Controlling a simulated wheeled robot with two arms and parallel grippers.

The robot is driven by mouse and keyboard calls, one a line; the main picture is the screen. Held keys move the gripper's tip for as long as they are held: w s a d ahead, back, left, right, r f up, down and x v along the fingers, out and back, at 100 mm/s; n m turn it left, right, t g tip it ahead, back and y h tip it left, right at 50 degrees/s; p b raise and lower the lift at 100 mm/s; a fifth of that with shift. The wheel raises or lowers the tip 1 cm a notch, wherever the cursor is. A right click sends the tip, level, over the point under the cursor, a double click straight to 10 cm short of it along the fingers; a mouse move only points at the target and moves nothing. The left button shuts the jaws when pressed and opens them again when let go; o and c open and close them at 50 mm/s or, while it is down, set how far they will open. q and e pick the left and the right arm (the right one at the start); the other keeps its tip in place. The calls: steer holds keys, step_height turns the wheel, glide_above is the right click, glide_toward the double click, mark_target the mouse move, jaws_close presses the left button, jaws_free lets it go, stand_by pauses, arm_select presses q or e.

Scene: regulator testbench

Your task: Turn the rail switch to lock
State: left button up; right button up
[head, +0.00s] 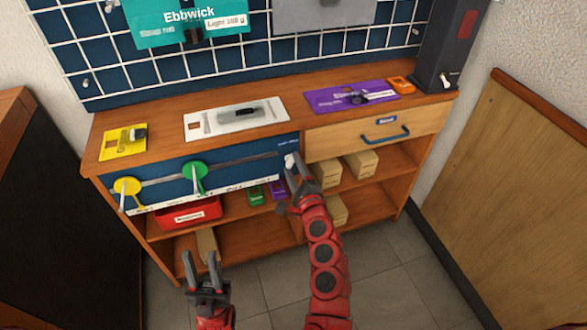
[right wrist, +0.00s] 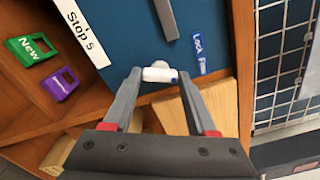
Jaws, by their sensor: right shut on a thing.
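The rail switch (head: 291,160) is a small white lever at the right end of the blue panel (head: 225,178) on the bench front. My right gripper (head: 294,172) is shut on it. In the right wrist view the white switch (right wrist: 160,73) sits between the fingertips of my right gripper (right wrist: 160,77), its tip pointing right. A blue label (right wrist: 198,53) reading "Lock" and "Free" is to its right; which setting the switch is at I cannot tell. My left gripper (head: 200,262) is open and empty, low in front of the shelves.
A yellow knob (head: 128,187) and a green knob (head: 195,177) sit on the panel's slotted rail. Below are a red bin (head: 190,214) and several cardboard boxes on shelves. A drawer handle (head: 385,135) projects right of the panel. The floor in front is clear.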

steer(key=n, duration=0.3)
steer(key=shift+f+n+b, duration=0.1)
steer(key=shift+n+b, duration=0.2)
steer(key=shift+n, duration=0.1)
steer(key=n, duration=0.3)
steer(key=shift+n, duration=0.3)
steer(key=n, duration=0.3)
steer(key=shift+n+b, duration=0.3)
steer(key=shift+n, duration=1.5)
steer(key=o, duration=1.4)
steer(key=shift+c, duration=0.2)
steer(key=shift+s, duration=0.1)
